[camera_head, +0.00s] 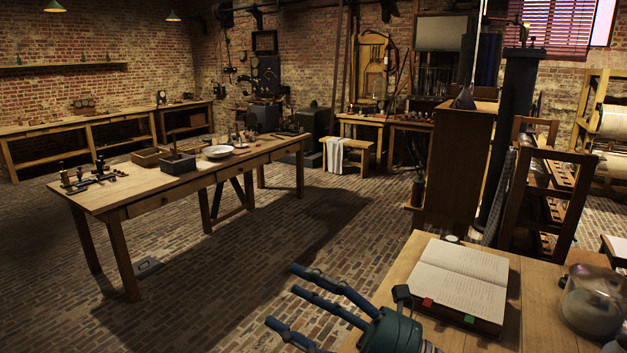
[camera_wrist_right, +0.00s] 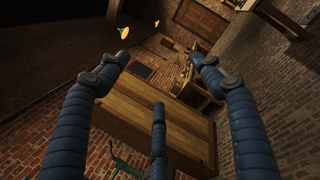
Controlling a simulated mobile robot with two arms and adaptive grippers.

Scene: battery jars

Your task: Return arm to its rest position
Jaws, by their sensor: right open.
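My right gripper (camera_head: 318,308) shows at the bottom centre of the head view, its blue fingers spread and pointing left, beside the near table's left edge. In the right wrist view its fingers (camera_wrist_right: 160,85) are spread wide with nothing between them. My left gripper is not in view.
An open book (camera_head: 462,280) lies on the near wooden table (camera_head: 408,262). A long workbench (camera_head: 130,190) with trays and a white bowl (camera_head: 217,152) stands at the left. A wooden cabinet (camera_head: 455,165) stands behind the near table.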

